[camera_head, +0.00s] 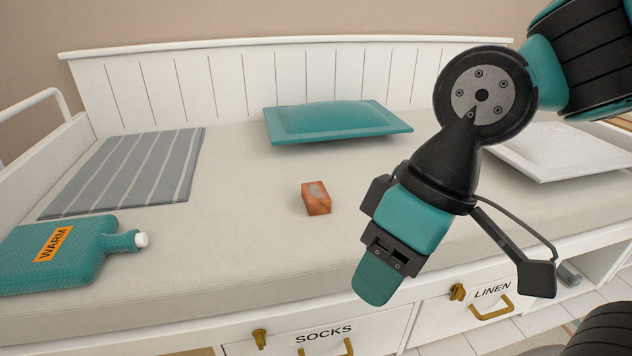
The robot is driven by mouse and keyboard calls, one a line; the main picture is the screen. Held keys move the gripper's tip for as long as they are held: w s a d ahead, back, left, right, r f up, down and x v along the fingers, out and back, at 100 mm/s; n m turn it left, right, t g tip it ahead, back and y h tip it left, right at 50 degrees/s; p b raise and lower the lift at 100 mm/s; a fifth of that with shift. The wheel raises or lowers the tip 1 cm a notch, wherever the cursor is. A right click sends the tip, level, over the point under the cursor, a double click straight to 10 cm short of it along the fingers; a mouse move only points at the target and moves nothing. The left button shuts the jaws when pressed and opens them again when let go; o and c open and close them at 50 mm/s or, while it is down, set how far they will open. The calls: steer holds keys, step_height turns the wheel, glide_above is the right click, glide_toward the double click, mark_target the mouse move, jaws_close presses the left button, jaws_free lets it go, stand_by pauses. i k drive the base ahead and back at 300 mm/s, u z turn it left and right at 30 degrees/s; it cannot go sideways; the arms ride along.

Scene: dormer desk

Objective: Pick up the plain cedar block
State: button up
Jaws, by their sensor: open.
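A small reddish-orange wooden block (316,199) sits on the cream mattress, near the middle of the camera_head view. It has a greyish patch on its upper side, and its detail is too small to read. My gripper (378,282) is in front and to the right of the block in the picture, pointing down over the mattress's front edge. It is open and apart from the block. One finger largely hides the other, and nothing shows between them. The block is fully in view.
A teal cushion (335,122) lies behind the block, and a white cushion (560,150) at the right. A grey striped cloth (125,172) and a teal bottle labelled WARM (85,262) lie at the left. Drawers labelled SOCKS (325,333) and LINEN (492,289) are below. The mattress around the block is clear.

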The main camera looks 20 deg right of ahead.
mark_target(317, 198)
steer(key=k, duration=0.5)
steer(key=z, duration=1.95)
steer(key=i, duration=1.35)
steer(key=u, duration=3.85)
steer(key=i, duration=0.5)
steer(key=u, duration=0.05)
